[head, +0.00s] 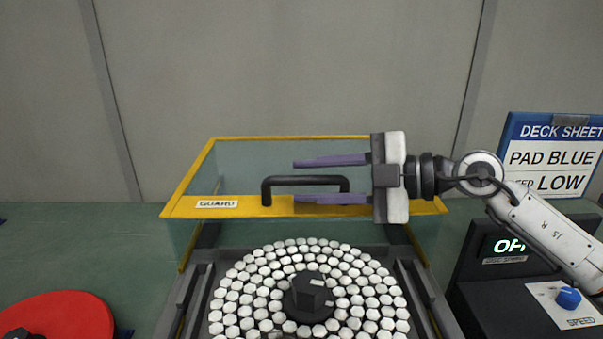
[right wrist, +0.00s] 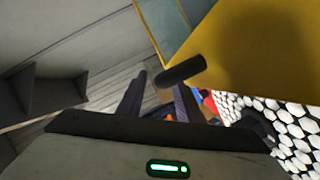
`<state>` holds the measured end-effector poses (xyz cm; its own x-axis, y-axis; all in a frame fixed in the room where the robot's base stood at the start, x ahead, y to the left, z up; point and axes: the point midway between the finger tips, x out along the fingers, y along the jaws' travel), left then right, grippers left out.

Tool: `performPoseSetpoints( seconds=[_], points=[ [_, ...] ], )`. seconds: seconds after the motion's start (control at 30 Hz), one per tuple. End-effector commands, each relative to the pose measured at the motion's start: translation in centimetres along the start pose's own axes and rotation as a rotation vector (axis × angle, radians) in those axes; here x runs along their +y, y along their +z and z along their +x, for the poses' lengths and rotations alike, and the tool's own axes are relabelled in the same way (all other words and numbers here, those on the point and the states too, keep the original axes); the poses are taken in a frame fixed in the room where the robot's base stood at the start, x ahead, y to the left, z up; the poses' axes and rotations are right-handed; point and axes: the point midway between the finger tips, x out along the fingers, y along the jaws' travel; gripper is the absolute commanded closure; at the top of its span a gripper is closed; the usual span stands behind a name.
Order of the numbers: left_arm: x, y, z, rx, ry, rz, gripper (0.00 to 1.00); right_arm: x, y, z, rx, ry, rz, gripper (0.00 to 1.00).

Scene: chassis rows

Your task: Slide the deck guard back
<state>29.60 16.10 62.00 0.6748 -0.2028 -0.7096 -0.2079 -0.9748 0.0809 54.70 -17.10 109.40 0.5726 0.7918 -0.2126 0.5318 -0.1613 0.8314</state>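The deck guard (head: 190,207) is a clear box with a yellow frame, a GUARD label and a black handle (head: 306,181) on its front rail. It stands behind the round deck of white pads (head: 245,290). My right gripper (head: 296,181) reaches in from the right, with one purple finger above the handle bar and one below. The fingers are apart, with gaps to the bar. In the right wrist view the handle (right wrist: 182,72) shows near the fingertips, beside the yellow frame (right wrist: 240,50). Whether a finger touches it is unclear. My left gripper is out of view.
Dark rails (head: 187,290) flank the deck. A red disc (head: 65,315) lies at the lower left. A control box (head: 505,290) with an OFF display and a blue speed knob (head: 568,298) stands right, below the deck sheet sign (head: 548,158). A grey wall stands behind.

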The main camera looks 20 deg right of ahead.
Motion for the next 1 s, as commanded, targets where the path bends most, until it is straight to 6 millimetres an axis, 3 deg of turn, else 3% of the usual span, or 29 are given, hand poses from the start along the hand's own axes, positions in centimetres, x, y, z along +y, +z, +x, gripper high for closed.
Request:
performPoseSetpoints(
  seconds=[0.2,0.47,0.7,0.9,1.0],
  points=[
    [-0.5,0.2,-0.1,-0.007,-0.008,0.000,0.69,0.0,0.0,1.9,0.000,0.001,0.000,0.67],
    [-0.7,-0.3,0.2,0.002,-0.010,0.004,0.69,0.0,0.1,2.0,-0.001,0.001,0.001,0.67],
    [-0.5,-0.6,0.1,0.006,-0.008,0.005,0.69,0.0,0.1,2.0,-0.001,0.001,0.001,1.00],
    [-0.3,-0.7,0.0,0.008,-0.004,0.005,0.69,0.1,0.2,1.9,-0.003,0.001,0.001,1.00],
    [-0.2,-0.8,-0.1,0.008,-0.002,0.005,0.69,0.7,1.6,1.3,-0.021,0.009,0.008,1.00]
  ],
)
